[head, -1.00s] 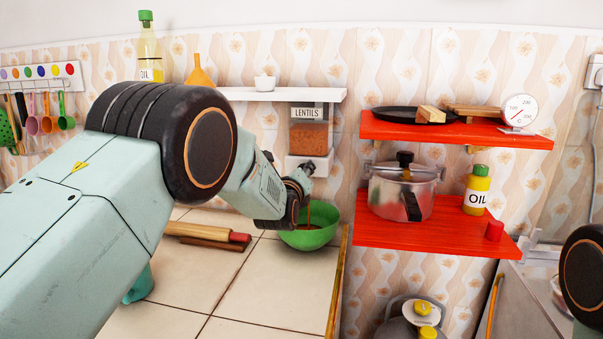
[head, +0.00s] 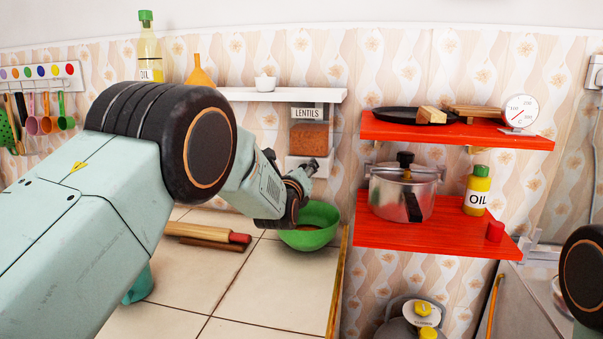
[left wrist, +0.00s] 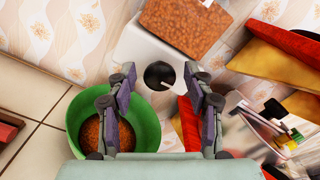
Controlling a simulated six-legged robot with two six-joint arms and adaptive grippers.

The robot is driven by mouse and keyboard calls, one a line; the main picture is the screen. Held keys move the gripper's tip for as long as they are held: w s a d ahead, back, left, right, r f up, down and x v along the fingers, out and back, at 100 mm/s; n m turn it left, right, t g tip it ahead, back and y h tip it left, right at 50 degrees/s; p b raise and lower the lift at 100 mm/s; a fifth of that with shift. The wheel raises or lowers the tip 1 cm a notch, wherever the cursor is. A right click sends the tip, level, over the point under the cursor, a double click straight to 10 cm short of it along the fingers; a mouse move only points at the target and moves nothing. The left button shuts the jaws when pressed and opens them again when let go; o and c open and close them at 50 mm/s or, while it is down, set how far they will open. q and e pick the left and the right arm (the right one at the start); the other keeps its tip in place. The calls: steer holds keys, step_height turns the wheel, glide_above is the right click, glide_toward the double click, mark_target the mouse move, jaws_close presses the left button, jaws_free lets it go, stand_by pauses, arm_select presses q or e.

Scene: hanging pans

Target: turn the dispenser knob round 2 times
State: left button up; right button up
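The lentil dispenser (head: 309,135) hangs under the white shelf, with a clear, labelled hopper and a white base. In the left wrist view the white base (left wrist: 135,50) carries a round dark knob (left wrist: 160,76). My left gripper (left wrist: 159,78) is open, its two fingers apart on either side of the knob in that view. I cannot tell whether they touch it. In the head view my left gripper (head: 303,178) is in front of the base. A green bowl (head: 318,236) below holds lentils (left wrist: 92,138). My right gripper is out of view.
Red shelves (head: 440,234) to the right hold a pot (head: 398,190), a pan and an oil bottle (head: 477,192). A rolling pin (head: 205,233) lies on the tiled counter (head: 265,285). The counter's front middle is clear.

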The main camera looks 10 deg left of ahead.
arm_select(q)
steer(key=shift+s+d+f, duration=0.1)
steer(key=s, duration=1.2)
steer(key=shift+w, duration=0.1)
stand_by(0.3)
